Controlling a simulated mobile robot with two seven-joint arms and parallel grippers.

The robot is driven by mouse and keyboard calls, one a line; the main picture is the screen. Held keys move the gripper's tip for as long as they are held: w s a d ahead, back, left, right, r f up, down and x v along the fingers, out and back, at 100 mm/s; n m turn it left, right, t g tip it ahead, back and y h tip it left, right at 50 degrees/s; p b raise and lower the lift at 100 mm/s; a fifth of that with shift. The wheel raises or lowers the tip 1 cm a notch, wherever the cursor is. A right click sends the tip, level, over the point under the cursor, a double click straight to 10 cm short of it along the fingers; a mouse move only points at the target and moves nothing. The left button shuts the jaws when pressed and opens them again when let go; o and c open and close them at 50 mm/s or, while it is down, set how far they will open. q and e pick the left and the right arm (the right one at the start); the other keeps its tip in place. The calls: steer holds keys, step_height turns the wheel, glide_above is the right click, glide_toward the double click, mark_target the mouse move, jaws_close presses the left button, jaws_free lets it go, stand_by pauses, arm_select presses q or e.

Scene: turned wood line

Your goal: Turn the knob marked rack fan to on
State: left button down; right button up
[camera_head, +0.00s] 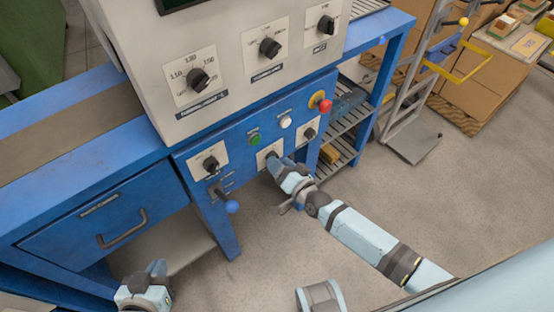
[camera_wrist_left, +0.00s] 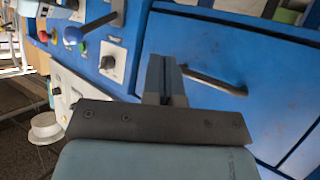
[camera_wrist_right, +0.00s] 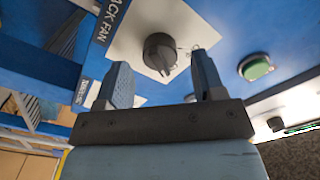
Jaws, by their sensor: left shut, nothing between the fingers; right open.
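The rack fan knob (camera_wrist_right: 160,53) is a dark round knob on a white plate in the right wrist view. Its ridge points down and slightly right there. The label beside it (camera_wrist_right: 108,22) shows "ACK FAN", its start cut off. My right gripper (camera_wrist_right: 162,72) is open, its fingers on either side of the knob but apart from it in the picture; contact cannot be told. In the head view my right gripper (camera_head: 277,166) is at the blue panel and partly hides this knob's plate (camera_head: 266,153). My left gripper (camera_head: 157,268) is shut and empty, low at the left; its fingers show in the left wrist view (camera_wrist_left: 166,68).
Neighbouring knobs (camera_head: 210,163) and (camera_head: 309,133) flank it. A green button (camera_head: 254,140), a white button (camera_head: 285,122) and a red emergency stop (camera_head: 323,105) sit above. A blue-ball lever (camera_head: 231,206) sticks out at lower left.

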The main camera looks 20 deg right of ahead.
arm_select(q)
steer(key=shift+s+a+p, duration=0.1)
steer(key=shift+a+p, duration=0.05)
steer(key=shift+p, duration=0.55)
arm_select(e)
steer(key=v, duration=1.2)
